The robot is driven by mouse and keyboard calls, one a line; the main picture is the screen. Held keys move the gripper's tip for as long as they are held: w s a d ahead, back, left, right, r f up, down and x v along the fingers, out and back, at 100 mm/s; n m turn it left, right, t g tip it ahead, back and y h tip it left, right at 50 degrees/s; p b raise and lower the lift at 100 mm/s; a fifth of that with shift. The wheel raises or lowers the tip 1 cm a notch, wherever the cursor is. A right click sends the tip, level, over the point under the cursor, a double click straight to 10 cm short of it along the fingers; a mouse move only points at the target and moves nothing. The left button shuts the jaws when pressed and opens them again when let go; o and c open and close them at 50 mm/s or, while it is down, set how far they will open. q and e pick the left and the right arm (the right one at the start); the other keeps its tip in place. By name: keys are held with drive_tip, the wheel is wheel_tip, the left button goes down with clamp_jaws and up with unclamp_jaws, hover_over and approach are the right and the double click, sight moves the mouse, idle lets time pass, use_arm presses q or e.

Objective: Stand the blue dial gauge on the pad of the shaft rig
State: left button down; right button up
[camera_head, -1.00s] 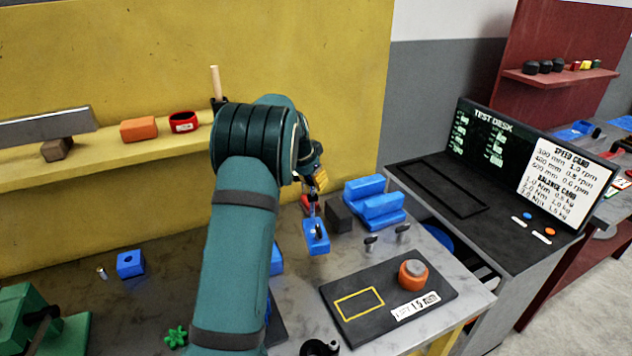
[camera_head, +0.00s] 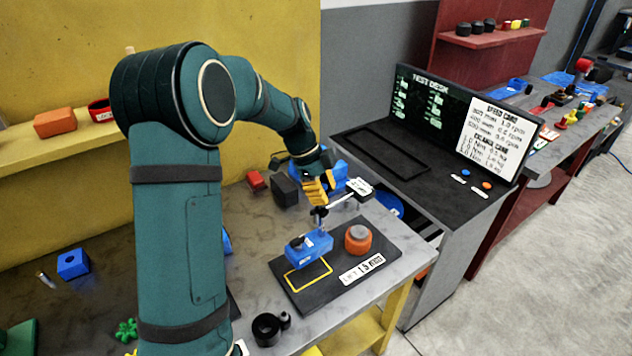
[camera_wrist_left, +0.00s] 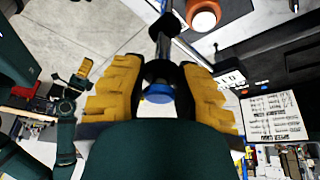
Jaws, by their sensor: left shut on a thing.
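My left gripper (camera_head: 318,190) is shut on the blue dial gauge (camera_head: 308,248) by its upper part. In the head view the gauge's blue base is low over the dark plate, at the back edge of the yellow outlined pad (camera_head: 305,289). Its base covers part of the outline, and I cannot tell whether it touches the plate. In the left wrist view, a dark post and a blue part (camera_wrist_left: 158,93) show between the yellow fingers (camera_wrist_left: 160,88). What looks like my right gripper (camera_wrist_left: 80,75) is small there, its opening unclear.
An orange knob with a grey top (camera_head: 358,238) stands on the plate right of the gauge, with a white label (camera_head: 361,268) in front. A black block (camera_head: 285,190) and red block (camera_head: 255,180) are behind. A black ring part (camera_head: 266,329) lies at the front.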

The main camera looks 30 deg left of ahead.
sight(322, 212)
use_arm(q)
drive_tip(key=shift+s+d+m, duration=0.1)
drive_tip(key=shift+d+m, duration=0.2)
drive_tip(key=shift+d, duration=0.15)
drive_tip(key=shift+f+b, duration=1.05)
drive_tip(key=shift+f, duration=1.05)
drive_tip(key=shift+s+b, duration=0.15)
drive_tip(key=shift+b, duration=0.5)
drive_tip(key=shift+f+b, duration=1.75)
drive_tip(key=shift+b, duration=0.05)
drive_tip(key=c, duration=0.7)
unclamp_jaws()
drive_tip(key=shift+c, duration=0.2)
drive_tip(key=shift+f, duration=0.1)
